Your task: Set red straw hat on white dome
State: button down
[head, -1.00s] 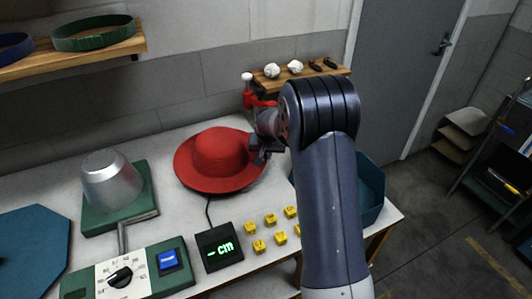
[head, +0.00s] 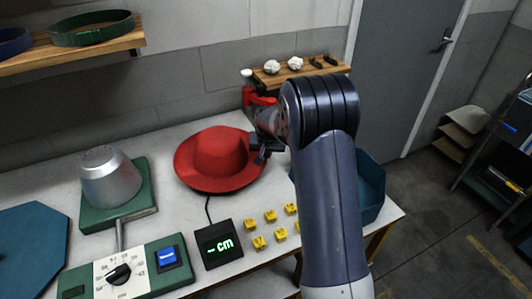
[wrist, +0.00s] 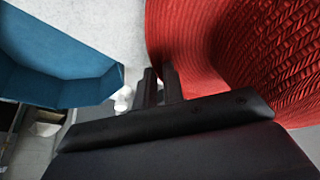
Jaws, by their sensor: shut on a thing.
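The red straw hat (head: 218,152) rests on the pale table, crown up, brim spread around it. My gripper (head: 262,153) is at the right edge of its brim, shut on the brim. In the wrist view the fingers (wrist: 158,78) meet the red woven straw (wrist: 245,50), which fills the upper right. The exact pinch is partly hidden by the fingers. A dome-like silver-grey form (head: 108,178) stands on a green base (head: 140,205) to the left. I see no plainly white dome.
A green control panel with a dial (head: 120,274) and a black display (head: 219,245) stand at the front. Several yellow blocks (head: 259,243) lie right of the display. A blue bin (head: 370,190) is behind my arm. Teal board (head: 30,245) lies far left.

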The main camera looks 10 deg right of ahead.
jog(key=shift+f, duration=0.25)
jog(key=c, duration=1.4)
grip_release()
jog(key=shift+c, duration=0.2)
jog(key=shift+r, duration=0.1)
jog(key=b+v, duration=0.1)
jog(key=v, duration=0.9)
jog(key=shift+s+r, duration=0.2)
jog(key=shift+r, duration=0.1)
